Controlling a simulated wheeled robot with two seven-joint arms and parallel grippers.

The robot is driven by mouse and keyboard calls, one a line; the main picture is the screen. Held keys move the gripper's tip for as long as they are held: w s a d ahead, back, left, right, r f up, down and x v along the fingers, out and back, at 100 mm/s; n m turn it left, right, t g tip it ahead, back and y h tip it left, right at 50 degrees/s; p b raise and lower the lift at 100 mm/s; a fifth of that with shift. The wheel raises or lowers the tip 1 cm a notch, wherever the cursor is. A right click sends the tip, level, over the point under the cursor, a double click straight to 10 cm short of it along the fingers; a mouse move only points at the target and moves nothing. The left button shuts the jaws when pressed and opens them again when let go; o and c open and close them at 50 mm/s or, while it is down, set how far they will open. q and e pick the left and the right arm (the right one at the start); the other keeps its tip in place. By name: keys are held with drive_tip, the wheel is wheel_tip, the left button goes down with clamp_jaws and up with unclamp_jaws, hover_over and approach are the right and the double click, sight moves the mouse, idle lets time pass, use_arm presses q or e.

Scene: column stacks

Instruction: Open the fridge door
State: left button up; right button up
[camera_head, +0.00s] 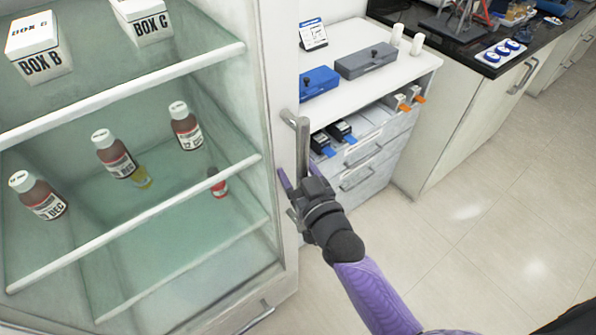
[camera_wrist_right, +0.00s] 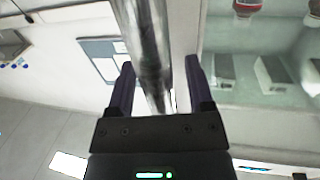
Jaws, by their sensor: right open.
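The fridge (camera_head: 133,190) fills the left of the head view, with its contents showing through the glass front. Its door appears shut against the frame. The metal door handle (camera_head: 302,140) is an upright bar on the door's right edge. My right gripper (camera_head: 294,183) is at the lower part of this handle. In the right wrist view, the handle (camera_wrist_right: 148,45) runs between the two dark fingers of the open right gripper (camera_wrist_right: 160,75). The fingers stand on either side of the bar, with gaps visible. My left gripper is not in view.
Inside the fridge are BOX B (camera_head: 38,55), BOX C (camera_head: 143,20) and several brown bottles (camera_head: 115,155). A white cabinet (camera_head: 410,75) with a blue box (camera_head: 318,82) and a grey box (camera_head: 366,62) stands close to the right of the handle. The floor (camera_head: 480,220) at right is clear.

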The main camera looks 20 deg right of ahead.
clamp_jaws()
idle(0.5)
idle(0.8)
